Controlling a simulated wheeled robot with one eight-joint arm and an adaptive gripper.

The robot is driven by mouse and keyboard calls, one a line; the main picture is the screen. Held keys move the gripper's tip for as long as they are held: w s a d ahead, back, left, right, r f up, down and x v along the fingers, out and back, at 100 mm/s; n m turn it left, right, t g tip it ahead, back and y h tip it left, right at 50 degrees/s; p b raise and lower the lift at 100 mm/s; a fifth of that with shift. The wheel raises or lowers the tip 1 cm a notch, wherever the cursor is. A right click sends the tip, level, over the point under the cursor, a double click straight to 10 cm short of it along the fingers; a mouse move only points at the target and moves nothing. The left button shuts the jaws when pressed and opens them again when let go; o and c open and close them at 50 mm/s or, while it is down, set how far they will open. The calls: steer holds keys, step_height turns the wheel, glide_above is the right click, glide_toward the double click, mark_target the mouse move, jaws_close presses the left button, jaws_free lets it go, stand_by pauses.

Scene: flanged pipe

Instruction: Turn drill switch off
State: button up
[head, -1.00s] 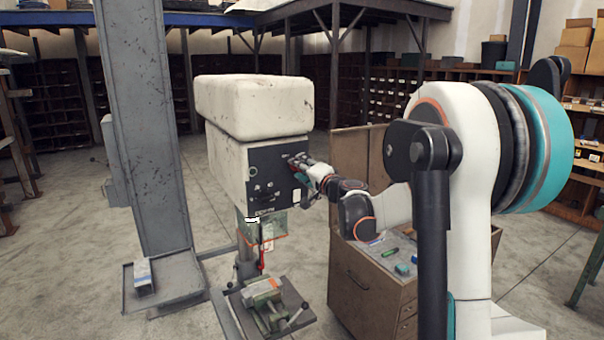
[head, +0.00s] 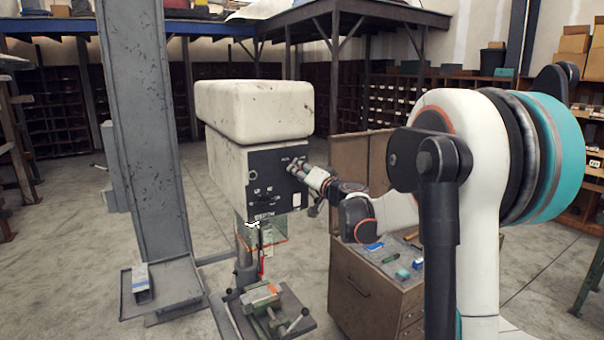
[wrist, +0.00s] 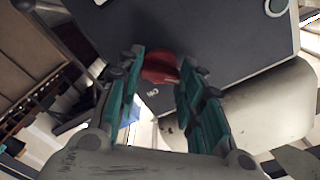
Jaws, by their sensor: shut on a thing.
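The drill press (head: 230,165) is a cream machine with a dark front panel (head: 268,188). In the wrist view, the dark panel (wrist: 225,45) fills the upper right, and a red switch knob (wrist: 160,68) sits on it with small white lettering beside it. My gripper (head: 299,168) is at the upper right part of the panel in the head view. In the wrist view, my gripper's teal fingers (wrist: 161,78) stand on either side of the red knob, shut on it. The knob is hidden behind the fingers in the head view, and its exact setting cannot be read.
A grey steel column (head: 145,130) stands left of the drill. A green vise (head: 263,298) sits on the drill's table below. A wooden cabinet (head: 365,290) with small tools on top stands right of the drill, under my arm. Open floor lies at the left.

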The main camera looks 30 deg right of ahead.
steer(key=o, duration=1.1)
steer(key=shift+c, duration=0.2)
steer(key=shift+s, duration=0.1)
steer(key=s, duration=1.1)
steer(key=shift+s, duration=0.4)
